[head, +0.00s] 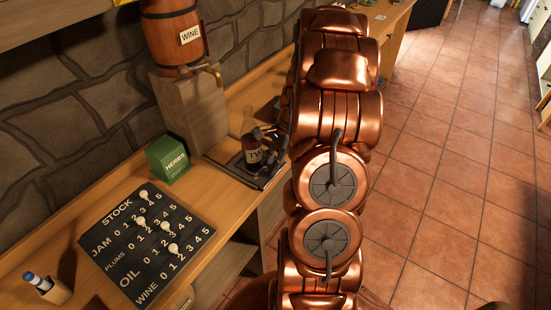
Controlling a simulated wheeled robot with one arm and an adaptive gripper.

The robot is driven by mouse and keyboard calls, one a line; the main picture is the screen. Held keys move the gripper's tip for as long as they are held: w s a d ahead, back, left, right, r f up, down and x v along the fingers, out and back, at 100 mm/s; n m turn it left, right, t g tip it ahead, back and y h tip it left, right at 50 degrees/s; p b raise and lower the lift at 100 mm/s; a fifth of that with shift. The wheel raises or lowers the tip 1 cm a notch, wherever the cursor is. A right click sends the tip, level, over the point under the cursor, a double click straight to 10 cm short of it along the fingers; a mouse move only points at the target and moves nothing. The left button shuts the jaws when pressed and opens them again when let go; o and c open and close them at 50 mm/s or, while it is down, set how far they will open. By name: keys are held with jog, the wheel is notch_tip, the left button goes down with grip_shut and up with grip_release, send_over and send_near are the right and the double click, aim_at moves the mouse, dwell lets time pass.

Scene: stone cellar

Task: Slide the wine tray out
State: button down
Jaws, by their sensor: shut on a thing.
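The wine tray (236,168) is a dark, shallow tray on the wooden counter, near its front edge. My gripper (273,143) is at the right side of the tray, beside the bottles, partly hidden by my copper arm. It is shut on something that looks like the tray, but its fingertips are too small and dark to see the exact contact. The tray's right part is hidden.
A wine barrel (172,35) with a tap sits on a stone block (190,108) behind the tray. A green herbs box (168,158) and a stock board (145,240) with pale pegs stand left. A small holder (47,290) is at lower left. Tiled floor (440,190) at right is clear.

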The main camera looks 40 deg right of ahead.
jog(key=shift+s+d, duration=0.1)
jog(key=shift+s, duration=0.25)
jog(key=c, duration=1)
grip_release()
jog(key=v, duration=1.2)
